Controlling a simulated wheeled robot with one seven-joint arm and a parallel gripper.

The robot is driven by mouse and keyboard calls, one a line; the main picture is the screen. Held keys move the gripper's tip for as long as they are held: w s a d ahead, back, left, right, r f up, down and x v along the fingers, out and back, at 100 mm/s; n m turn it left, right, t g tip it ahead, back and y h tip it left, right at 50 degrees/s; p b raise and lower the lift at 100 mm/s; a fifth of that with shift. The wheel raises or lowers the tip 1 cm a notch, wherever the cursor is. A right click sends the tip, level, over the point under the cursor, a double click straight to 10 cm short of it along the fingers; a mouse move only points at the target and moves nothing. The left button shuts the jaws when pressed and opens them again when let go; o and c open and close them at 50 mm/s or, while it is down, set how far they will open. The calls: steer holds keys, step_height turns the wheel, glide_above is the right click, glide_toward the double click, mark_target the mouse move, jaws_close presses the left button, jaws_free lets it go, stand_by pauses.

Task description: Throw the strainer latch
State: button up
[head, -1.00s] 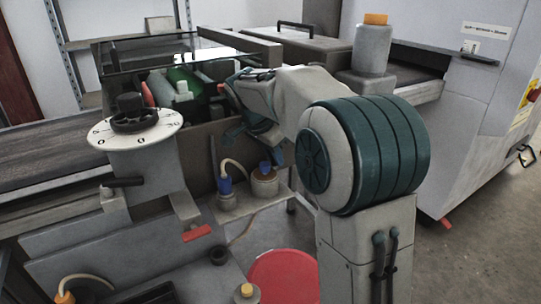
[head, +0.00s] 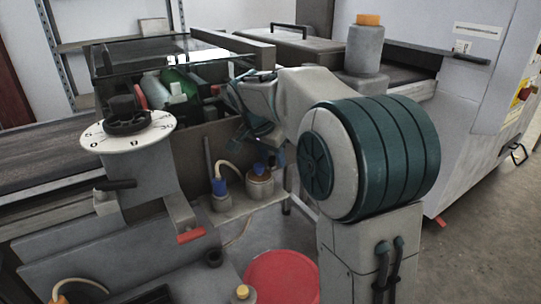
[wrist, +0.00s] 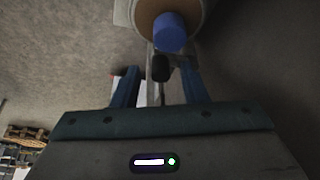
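The strainer appears to be the pot with a brown top and blue cap (head: 260,184) on a low shelf; the same brown-topped pot with its blue cap (wrist: 170,32) is at the top of the wrist view. A black-tipped lever (wrist: 160,69), seemingly the latch, sits just below the cap in that view, beside a pale metal bar. My gripper (wrist: 159,72) has its two blue fingers apart, one on each side of the lever, with visible gaps. I cannot tell how deep the lever sits between them. In the head view my wrist partly hides this area.
A second pot with a blue fitting and pale hose (head: 219,192) stands left of the strainer. A dial (head: 128,130) on a grey column and a red-ended handle (head: 191,235) are farther left. A red round lid (head: 282,278) is below. Open floor lies at right.

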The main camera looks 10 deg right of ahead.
steer(key=p+v, duration=0.3)
steer(key=v, duration=1)
steer(key=shift+s+a+r, duration=0.15)
steer(key=shift+r, duration=0.15)
